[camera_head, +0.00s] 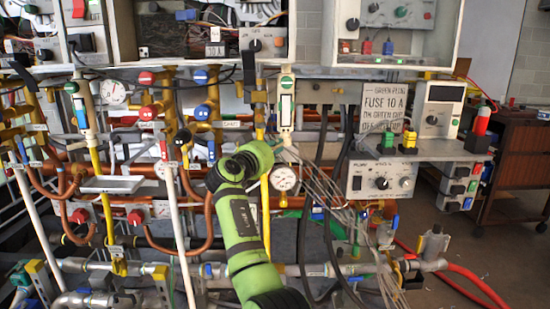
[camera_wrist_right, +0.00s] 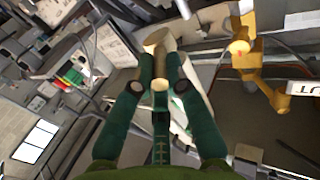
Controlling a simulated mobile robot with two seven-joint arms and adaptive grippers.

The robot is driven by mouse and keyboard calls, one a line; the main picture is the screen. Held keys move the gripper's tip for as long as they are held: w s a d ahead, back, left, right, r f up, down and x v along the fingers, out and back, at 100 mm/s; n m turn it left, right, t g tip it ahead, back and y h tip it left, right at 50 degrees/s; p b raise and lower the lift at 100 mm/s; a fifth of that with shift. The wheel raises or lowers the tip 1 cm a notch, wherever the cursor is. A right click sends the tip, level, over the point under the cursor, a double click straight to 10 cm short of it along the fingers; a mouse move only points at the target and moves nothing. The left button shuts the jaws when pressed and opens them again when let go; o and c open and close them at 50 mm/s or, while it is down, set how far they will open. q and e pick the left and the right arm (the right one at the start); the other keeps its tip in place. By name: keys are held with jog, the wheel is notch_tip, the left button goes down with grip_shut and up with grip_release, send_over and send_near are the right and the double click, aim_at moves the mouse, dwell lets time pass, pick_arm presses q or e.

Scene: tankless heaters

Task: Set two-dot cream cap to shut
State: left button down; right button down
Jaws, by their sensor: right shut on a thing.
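My right gripper (camera_wrist_right: 160,65) shows in the wrist view with its two green fingers closed in around a cream, knob-like cap (camera_wrist_right: 157,41). The cap's cream end stands out beyond the fingertips. I cannot make out its dots or which way it is turned. In the head view my green right arm reaches up from the bottom centre to the pipework. Its wrist hides the fingers and the cap there. My left gripper is not in view.
A yellow pipe fitting (camera_wrist_right: 247,58) stands right of the fingers, near a white tag (camera_wrist_right: 303,88) reading "UT", cut off by the frame. Hanging cables (camera_head: 330,190) and a pressure gauge (camera_head: 284,178) are close right of my arm. A white pipe (camera_head: 178,230) stands left.

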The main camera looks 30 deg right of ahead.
pick_arm(q)
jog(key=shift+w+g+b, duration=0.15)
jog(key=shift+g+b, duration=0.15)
jog(key=shift+b, duration=0.15)
pick_arm(e)
jog(key=shift+w+a+m+g+h, duration=0.15)
jog(key=shift+w+m+g+h, duration=0.15)
jog(key=shift+m+g+h, duration=0.4)
jog(key=shift+w+r, duration=0.1)
jog(key=c, duration=1.2)
grip_release()
jog(key=shift+c, duration=0.2)
jog(key=v, duration=1.2)
jog(key=shift+r, duration=0.2)
jog(key=shift+w, duration=0.1)
